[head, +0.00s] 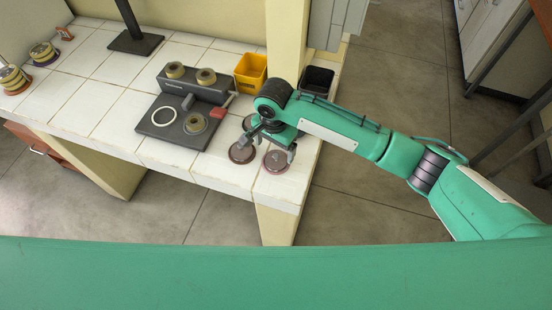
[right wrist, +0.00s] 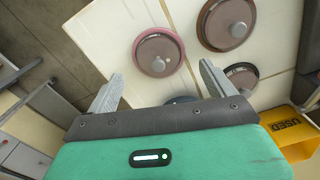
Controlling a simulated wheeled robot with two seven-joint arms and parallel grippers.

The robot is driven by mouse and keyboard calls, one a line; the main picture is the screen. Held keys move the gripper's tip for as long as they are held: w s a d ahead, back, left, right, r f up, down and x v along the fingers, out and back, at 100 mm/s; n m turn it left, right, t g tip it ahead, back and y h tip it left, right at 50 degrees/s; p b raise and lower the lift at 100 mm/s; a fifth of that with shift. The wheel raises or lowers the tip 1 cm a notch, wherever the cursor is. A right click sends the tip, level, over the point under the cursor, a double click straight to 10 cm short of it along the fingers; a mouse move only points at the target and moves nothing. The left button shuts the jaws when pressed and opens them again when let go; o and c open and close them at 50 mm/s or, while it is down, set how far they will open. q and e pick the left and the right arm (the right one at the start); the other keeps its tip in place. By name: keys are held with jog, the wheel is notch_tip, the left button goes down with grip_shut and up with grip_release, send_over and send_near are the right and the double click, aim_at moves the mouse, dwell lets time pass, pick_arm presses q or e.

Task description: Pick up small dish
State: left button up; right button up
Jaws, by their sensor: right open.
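Several round lidded dishes with knobs stand on the white tiled bench. In the right wrist view they are a pink-rimmed dish (right wrist: 158,66), a brown-rimmed dish (right wrist: 212,38) and a smaller-looking dark-rimmed dish (right wrist: 241,70). A further dark one (right wrist: 181,100) is mostly hidden behind my gripper's body. In the head view two reddish dishes (head: 242,153) (head: 276,161) show near the bench's front edge. My right gripper (right wrist: 160,86) is open and empty above the dishes; in the head view it (head: 270,145) hangs over them. My left gripper is not in view.
A dark device (head: 165,130) with a white ring and several round pieces stands left of the dishes. A yellow bin (head: 250,73), marked USED in the wrist view, and a black bin (head: 317,80) stand behind. A cream post (head: 286,40) rises close to my arm.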

aim_at(276, 155)
jog(key=shift+d+f, duration=0.1)
jog(key=shift+f, duration=0.3)
notch_tip(276, 155, down, 4)
jog(key=shift+d+r+p, duration=0.15)
jog(key=shift+r+p, duration=0.05)
jog(key=shift+p, duration=0.65)
jog(key=shift+f, duration=0.4)
jog(key=c, duration=1.1)
